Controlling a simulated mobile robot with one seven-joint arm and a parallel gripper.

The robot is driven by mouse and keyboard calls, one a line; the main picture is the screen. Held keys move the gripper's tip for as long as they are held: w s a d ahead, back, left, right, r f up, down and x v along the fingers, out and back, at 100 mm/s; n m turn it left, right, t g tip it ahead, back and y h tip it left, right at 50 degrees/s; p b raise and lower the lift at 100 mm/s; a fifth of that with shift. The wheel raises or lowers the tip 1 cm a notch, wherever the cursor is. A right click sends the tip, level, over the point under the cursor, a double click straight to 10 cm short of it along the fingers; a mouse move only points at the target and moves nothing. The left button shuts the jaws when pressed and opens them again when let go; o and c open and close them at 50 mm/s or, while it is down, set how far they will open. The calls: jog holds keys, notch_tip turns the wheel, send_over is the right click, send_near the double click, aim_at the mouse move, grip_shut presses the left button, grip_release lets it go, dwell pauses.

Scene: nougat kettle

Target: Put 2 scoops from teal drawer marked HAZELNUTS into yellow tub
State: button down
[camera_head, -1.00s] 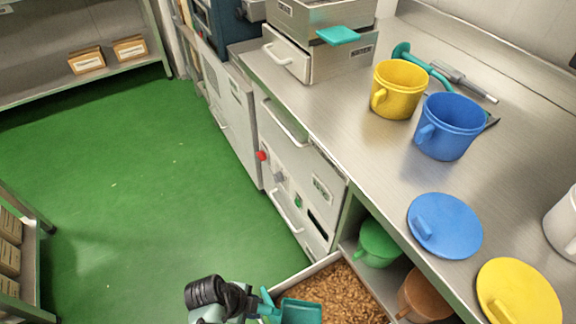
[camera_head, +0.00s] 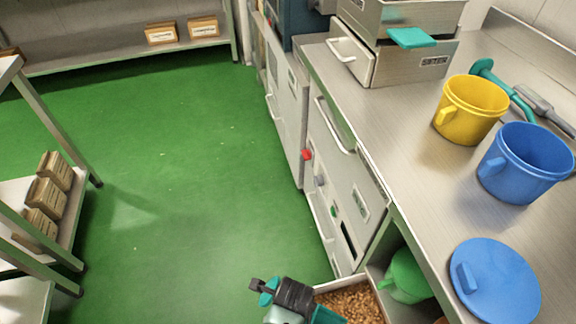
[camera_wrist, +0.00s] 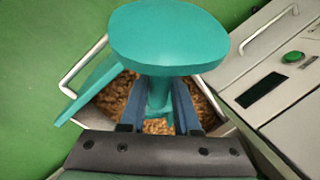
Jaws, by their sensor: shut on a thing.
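My gripper (camera_wrist: 160,110) is shut on the handle of a teal scoop (camera_wrist: 168,40) in the wrist view. The rounded teal end stands up between my blue fingers and the camera, and hides much of what is below. In the head view the scoop (camera_head: 328,316) is partly cut off by the bottom edge. It is over or in an open drawer (camera_head: 328,287) of brown nuts (camera_head: 355,300); I cannot tell whether it holds nuts. The drawer's label is not readable. The yellow tub (camera_head: 470,112) stands upright, lidless, on the steel counter (camera_head: 410,130).
A blue tub (camera_head: 525,165) stands right of the yellow tub, with a blue lid (camera_head: 495,280) nearer. Teal and grey utensils (camera_head: 515,95) lie behind. A green tub (camera_head: 405,278) sits under the counter. Shelves with boxes (camera_head: 45,200) stand left; the green floor between is clear.

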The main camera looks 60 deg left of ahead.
jog(key=shift+w+d+f+g+y+b, duration=0.1)
jog(key=shift+d+f+g+y+b, duration=0.05)
jog(key=shift+f+b, duration=0.25)
jog(key=shift+w+d+f+g+y+b, duration=0.1)
jog(key=shift+d+f+g+y+b, duration=0.05)
jog(key=shift+f+b, duration=0.2)
notch_tip(320, 180, down, 11)
jog(key=w+d+h+b, duration=0.1)
jog(key=d+b, duration=0.2)
jog(key=b, duration=1)
jog(key=shift+s+a+r+n+t+h+p, duration=0.1)
jog(key=shift+s+a+r+t+h+p, duration=0.4)
jog(key=shift+r+p, duration=1.65)
jog(key=shift+s+a+r+n+t+h+p, duration=0.15)
jog(key=shift+a+r+t+h+p, duration=0.7)
jog(key=shift+r+p, duration=1.35)
jog(key=shift+s+a+r+n+t+h+p, duration=0.1)
jog(key=shift+s+a+r+t+h+p, duration=0.55)
jog(key=shift+r+p, duration=1.5)
jog(key=shift+w+a+r+b, duration=0.2)
jog(key=shift+w+r+b, duration=0.15)
jog(key=shift+r+b, duration=0.25)
